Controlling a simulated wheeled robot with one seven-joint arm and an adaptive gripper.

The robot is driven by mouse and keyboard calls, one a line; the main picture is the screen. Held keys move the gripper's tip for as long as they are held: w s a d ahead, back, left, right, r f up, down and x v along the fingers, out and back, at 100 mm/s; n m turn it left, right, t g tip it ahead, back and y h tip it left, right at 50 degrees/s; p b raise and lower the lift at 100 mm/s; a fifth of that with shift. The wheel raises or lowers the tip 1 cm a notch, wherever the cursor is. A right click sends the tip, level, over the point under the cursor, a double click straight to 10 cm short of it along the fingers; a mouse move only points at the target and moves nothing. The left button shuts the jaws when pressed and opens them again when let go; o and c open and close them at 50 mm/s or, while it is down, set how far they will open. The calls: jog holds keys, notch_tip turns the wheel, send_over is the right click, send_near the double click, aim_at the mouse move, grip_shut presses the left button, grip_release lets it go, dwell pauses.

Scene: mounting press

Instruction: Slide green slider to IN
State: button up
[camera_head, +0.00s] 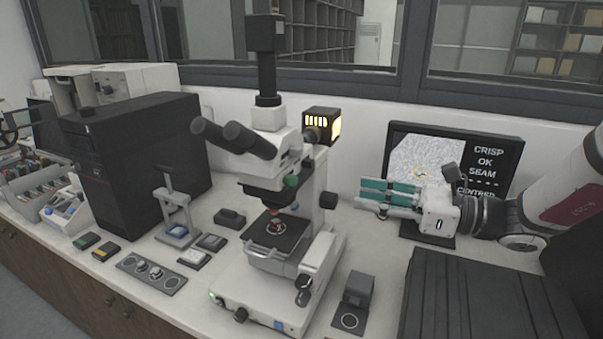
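A small green knob (291,181) shows on the microscope (270,165) just below its head, above the objectives; it looks like the green slider. Its IN or OUT marking is too small to read. My gripper (362,198) is at the right, in front of the monitor, with its teal-padded fingers pointing left toward the microscope. It is well apart from the green knob. The fingers lie close together in this view and I cannot tell whether there is a gap between them. Nothing is visibly held.
The monitor (455,160) reads CRISP, OK, SEAM, CENTRED. A small grey block (358,290) and a black ribbed box (480,300) stand in front. Clear bench lies below my gripper.

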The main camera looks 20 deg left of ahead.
aim_at(296, 180)
jog(key=w+a, duration=0.1)
jog(key=a, duration=0.3)
jog(key=a+p, duration=0.1)
jog(key=a, duration=0.4)
jog(key=w+a, duration=0.1)
jog(key=a, duration=0.3)
jog(key=shift+w+a, duration=0.3)
jog(key=shift+a, duration=0.1)
grip_shut()
